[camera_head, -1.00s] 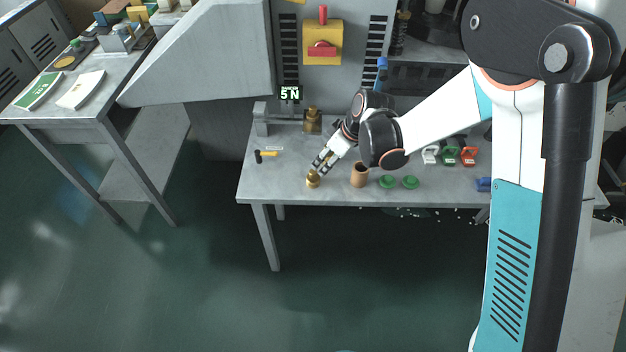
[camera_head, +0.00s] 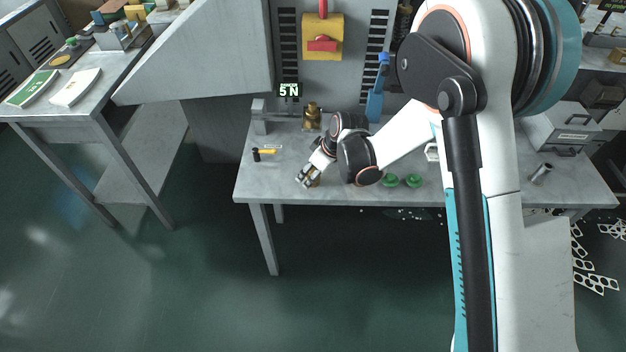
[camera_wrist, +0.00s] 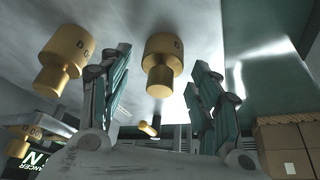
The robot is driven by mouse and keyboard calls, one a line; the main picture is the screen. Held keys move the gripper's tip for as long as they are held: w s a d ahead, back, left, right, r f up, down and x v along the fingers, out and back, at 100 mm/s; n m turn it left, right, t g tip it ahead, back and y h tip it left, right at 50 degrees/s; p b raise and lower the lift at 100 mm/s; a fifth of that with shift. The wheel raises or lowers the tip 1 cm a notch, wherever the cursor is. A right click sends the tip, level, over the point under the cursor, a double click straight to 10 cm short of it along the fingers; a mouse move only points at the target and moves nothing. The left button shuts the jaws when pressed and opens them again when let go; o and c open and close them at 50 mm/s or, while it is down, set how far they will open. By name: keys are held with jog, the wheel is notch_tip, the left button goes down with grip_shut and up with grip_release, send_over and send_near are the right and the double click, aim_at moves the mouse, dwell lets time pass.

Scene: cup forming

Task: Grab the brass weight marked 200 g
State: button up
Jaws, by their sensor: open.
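My gripper (camera_head: 306,178) is open near the front left of the grey workbench (camera_head: 262,186). In the wrist view, my gripper (camera_wrist: 160,68) has a finger on each side of a brass weight (camera_wrist: 160,64); contact cannot be told. Only part of this weight's marking shows, so I cannot read its value. In the head view, a brass weight (camera_head: 316,182) is mostly hidden by my gripper. A larger brass weight (camera_head: 312,118) stands at the back.
Two green round pieces (camera_head: 402,180) lie to the right. Cardboard boxes (camera_wrist: 288,148) show at the wrist view's right.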

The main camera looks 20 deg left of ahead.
jog(key=shift+r, duration=0.1)
jog(key=c, duration=1.2)
